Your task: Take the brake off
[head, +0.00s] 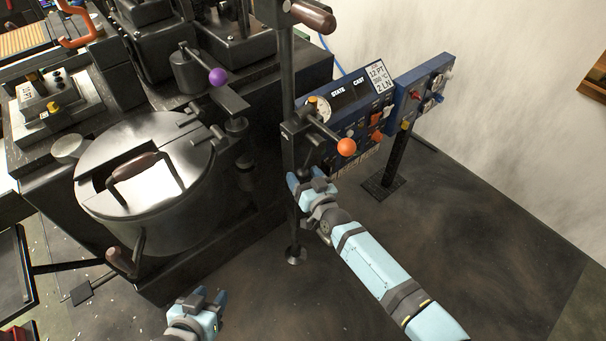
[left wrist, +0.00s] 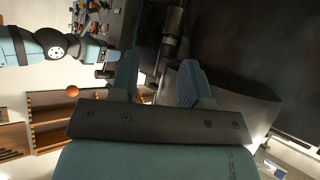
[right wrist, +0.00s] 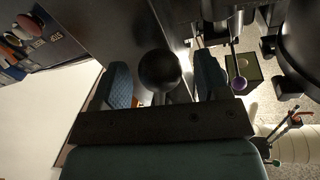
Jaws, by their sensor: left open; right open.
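A black ball knob (right wrist: 160,70) shows large in the right wrist view, between the two fingers of my open right gripper (right wrist: 163,85). I cannot tell whether the fingers touch it. In the head view my right gripper (head: 305,182) is at the upright post, below the lever with the orange knob (head: 346,147); the black knob (head: 308,172) is small and partly hidden there. No label marks which lever is the brake. My left gripper (head: 208,302) is open and empty, low in front of the machine.
The dark casting machine has a round lidded pot (head: 150,165) and a lever with a purple knob (head: 218,76). A blue control panel (head: 350,105) stands right of the post, with a second blue panel (head: 425,85) beyond. The floor at right is clear.

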